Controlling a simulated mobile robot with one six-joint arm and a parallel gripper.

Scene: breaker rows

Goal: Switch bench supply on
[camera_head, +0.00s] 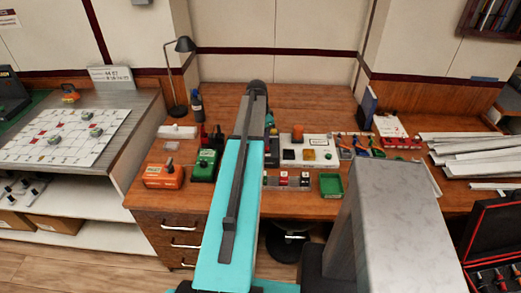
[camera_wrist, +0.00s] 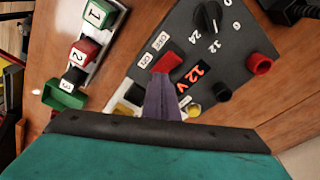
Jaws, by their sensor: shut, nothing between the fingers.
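The bench supply (camera_wrist: 222,65) is a dark grey panel in the wrist view. It has a black knob (camera_wrist: 208,17) with numbers around it, and a red and a black terminal at the right. Its display (camera_wrist: 194,76) shows red "12 V". A red switch-like part (camera_wrist: 166,63) lies beside small white labels, one reading ON. My gripper (camera_wrist: 163,78) is shut and empty, its tips over or against this red part; contact is unclear. The fingers partly hide the part and the display's left side. In the head view my arm hides the supply.
A row of numbered switches (camera_wrist: 83,52) with a green tray (camera_wrist: 63,95) is left in the wrist view. In the head view, the green tray (camera_head: 331,185) is right of my arm; a green box (camera_head: 205,165) and an orange box (camera_head: 164,176) are left.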

